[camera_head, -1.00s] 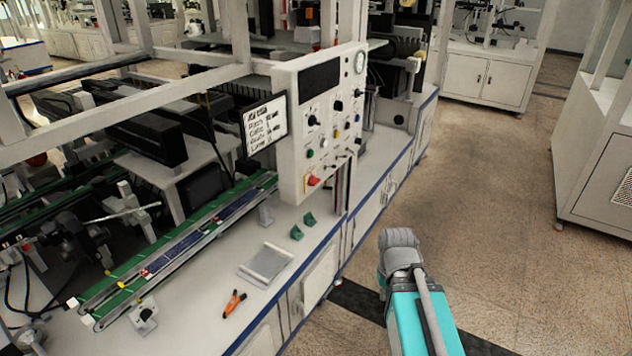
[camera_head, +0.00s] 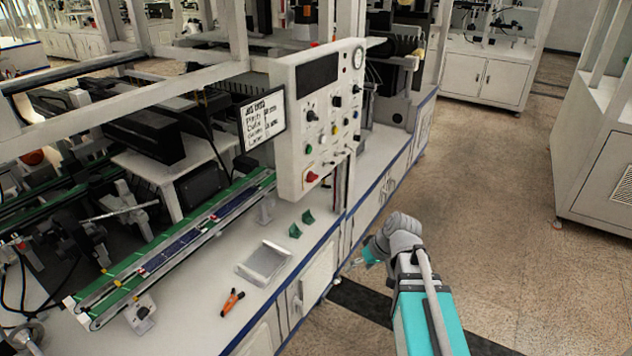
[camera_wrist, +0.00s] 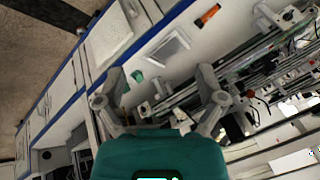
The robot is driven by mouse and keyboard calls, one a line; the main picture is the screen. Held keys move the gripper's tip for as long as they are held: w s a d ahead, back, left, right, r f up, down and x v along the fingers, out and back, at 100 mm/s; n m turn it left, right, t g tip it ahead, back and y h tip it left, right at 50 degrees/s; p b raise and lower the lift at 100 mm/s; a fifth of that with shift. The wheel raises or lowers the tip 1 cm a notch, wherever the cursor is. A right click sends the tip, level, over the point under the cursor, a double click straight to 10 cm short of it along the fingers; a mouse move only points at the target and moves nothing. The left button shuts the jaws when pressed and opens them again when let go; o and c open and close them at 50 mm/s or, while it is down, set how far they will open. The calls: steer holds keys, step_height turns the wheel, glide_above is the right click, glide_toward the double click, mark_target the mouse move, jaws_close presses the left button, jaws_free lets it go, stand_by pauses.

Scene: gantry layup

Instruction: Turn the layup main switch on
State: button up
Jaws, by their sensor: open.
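The upright white control panel (camera_head: 318,120) stands at the bench's front edge in the head view. It carries a red switch (camera_head: 311,177) low on its left, several black knobs, and green, yellow and other small buttons. I cannot tell from labels which control is the main switch, or its setting. My gripper (camera_wrist: 161,72) is open and empty in the wrist view, its two fingers spread above the bench. In the head view my arm is at lower right, in front of the bench and apart from the panel. The panel's controls are not recognisable in the wrist view.
A grey tray (camera_head: 264,263), an orange tool (camera_head: 232,301) and green blocks (camera_head: 301,224) lie on the bench below the panel. A green-edged conveyor (camera_head: 180,240) runs behind them. A text screen (camera_head: 263,122) is left of the panel. The right floor (camera_head: 490,190) is clear.

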steer(key=w+a+r+n+t+y+b, duration=0.25)
steer(key=w+r+n+y, duration=0.2)
steer(key=w, duration=0.45)
steer(key=n+t+y, duration=0.3)
steer(key=t+y, duration=0.2)
steer(key=y, duration=0.1)
glide_toward(316, 178)
steer(key=v, duration=0.3)
steer(key=shift+s+d+r+h+b, duration=0.2)
steer(key=shift+s+d+h+b, duration=0.05)
steer(key=shift+s+b, duration=0.1)
steer(key=shift+w, duration=0.1)
steer(key=x, duration=1.3)
steer(key=shift+w+a, duration=0.2)
steer(key=shift+a, duration=0.1)
steer(key=c, duration=1.1)
steer(key=shift+m, duration=0.25)
steer(key=shift+c, duration=0.2)
